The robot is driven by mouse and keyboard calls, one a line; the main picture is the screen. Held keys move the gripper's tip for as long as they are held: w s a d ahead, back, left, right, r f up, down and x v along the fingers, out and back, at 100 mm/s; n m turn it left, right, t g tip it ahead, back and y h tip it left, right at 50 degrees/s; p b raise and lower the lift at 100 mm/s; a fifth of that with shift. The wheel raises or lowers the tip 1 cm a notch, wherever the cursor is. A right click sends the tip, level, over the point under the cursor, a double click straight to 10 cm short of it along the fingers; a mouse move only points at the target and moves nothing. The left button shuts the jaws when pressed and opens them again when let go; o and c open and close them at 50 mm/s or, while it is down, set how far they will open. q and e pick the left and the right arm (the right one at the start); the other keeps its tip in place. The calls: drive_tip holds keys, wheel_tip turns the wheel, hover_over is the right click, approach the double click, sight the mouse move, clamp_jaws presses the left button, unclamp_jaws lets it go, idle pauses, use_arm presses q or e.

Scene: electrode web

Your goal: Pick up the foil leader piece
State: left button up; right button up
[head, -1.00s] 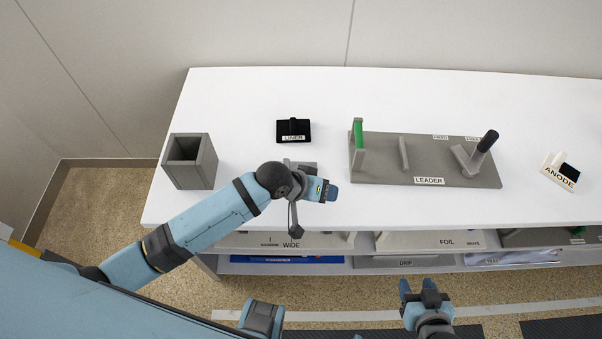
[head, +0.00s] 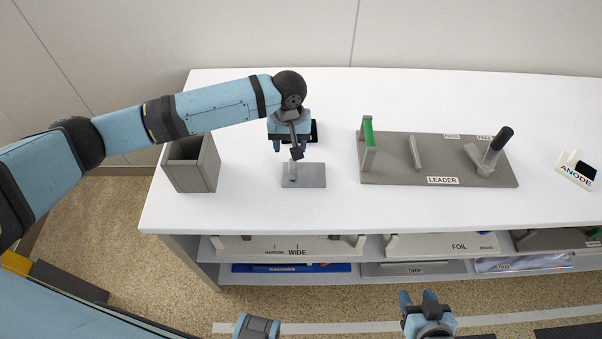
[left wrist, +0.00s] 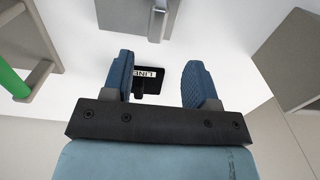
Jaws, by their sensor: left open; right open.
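No piece marked as a foil leader can be made out. A grey board labelled LEADER (head: 402,172) lies on the table, with a green-faced upright, a small post and a black-handled part. A pale piece labelled FOIL (head: 430,246) is on the shelf below. My left gripper (head: 290,146) is open and empty above the table, between the grey box and the LEADER board. In the left wrist view, the black LINER block (left wrist: 149,84) shows beyond its open fingers (left wrist: 161,84). My right gripper (head: 418,300) is open and empty in front of the shelves.
A small grey stand (head: 314,175) is just in front of my left gripper. An open grey box (head: 204,168) stands at the table's left end. The ANODE block (head: 577,170) is at the right. The shelf also holds a WIDE piece (head: 325,246) and a DRIP tray (head: 415,269).

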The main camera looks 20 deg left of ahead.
sight(292, 165)
use_arm(q)
wheel_tip(292, 165, down, 4)
drive_tip(key=shift+f, duration=0.2)
drive_tip(key=f, duration=0.5)
drive_tip(key=shift+s+d+f, duration=0.1)
drive_tip(key=shift+s+d, duration=0.05)
drive_tip(key=shift+d, duration=0.1)
clamp_jaws()
